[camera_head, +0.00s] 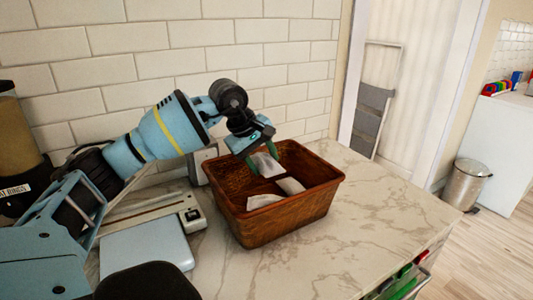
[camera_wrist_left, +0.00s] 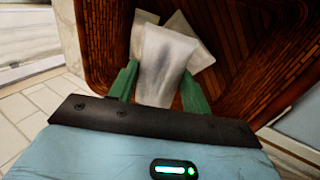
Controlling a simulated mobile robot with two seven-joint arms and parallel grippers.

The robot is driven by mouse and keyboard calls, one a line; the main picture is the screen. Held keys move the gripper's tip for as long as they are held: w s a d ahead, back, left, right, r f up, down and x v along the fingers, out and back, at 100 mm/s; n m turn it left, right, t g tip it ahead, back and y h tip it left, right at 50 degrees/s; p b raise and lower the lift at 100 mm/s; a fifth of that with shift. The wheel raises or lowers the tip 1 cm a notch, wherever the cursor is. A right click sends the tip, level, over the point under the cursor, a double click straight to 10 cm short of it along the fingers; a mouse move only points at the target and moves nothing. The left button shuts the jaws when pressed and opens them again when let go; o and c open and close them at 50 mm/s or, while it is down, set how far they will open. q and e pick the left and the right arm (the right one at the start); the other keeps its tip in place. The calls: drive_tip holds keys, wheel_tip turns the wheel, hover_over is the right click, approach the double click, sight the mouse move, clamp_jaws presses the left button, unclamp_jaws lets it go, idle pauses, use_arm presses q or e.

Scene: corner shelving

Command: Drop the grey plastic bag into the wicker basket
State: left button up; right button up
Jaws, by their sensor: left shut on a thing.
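The brown wicker basket (camera_head: 272,226) stands on the marble counter. My left gripper (camera_head: 259,161) is over the basket's opening, pointing down, with its green fingers shut on a grey plastic bag (camera_head: 267,166). The held bag hangs at or just below the rim level; whether it touches anything below is unclear. Two more pale grey bags, one to the right (camera_head: 290,186) and one in front (camera_head: 263,201), lie in the basket. In the left wrist view the held bag (camera_wrist_left: 165,65) sits between the fingers and partly covers the others. My right gripper is out of view.
A flat scale-like device (camera_head: 147,247) lies left of the basket, and a dispenser (camera_head: 20,150) stands at the far left. A tiled wall (camera_head: 110,70) is close behind. The counter (camera_head: 370,210) right of the basket is clear. A metal bin (camera_head: 465,184) stands on the floor.

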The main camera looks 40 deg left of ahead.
use_arm(q)
drive_tip(key=shift+f, duration=0.45)
drive_tip(key=o, duration=1)
drive_tip(key=shift+r, duration=0.1)
drive_tip(key=shift+v, duration=3.95)
